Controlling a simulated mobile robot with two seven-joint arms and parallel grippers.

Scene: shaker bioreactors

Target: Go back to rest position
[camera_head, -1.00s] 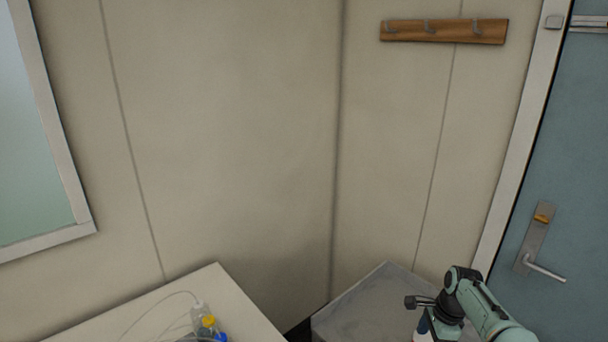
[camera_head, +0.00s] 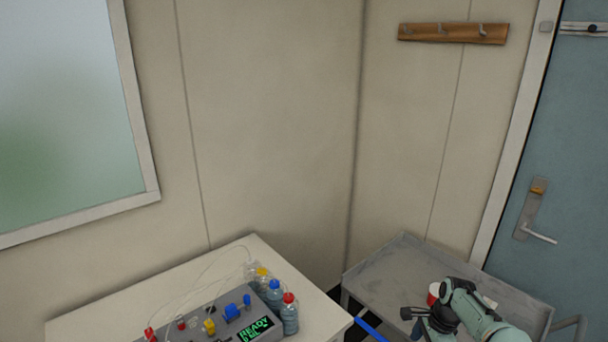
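My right gripper (camera_head: 410,315) shows at the lower right on the end of my green arm. It is over the near part of a grey cart (camera_head: 385,272). Its dark fingers point left and look spread apart, but they are small. A white and red item (camera_head: 433,290) shows just behind my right gripper on the cart; a blue shape is below the fingers. I cannot tell whether the gripper touches either one. My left gripper is not in view.
A white table (camera_head: 120,306) at the lower left carries a grey control box (camera_head: 225,322) with a green display and several capped bottles (camera_head: 289,315) with tubing. A window (camera_head: 70,110), a hook rail (camera_head: 453,33) and a blue door (camera_head: 560,180) are around it. A narrow gap separates table and cart.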

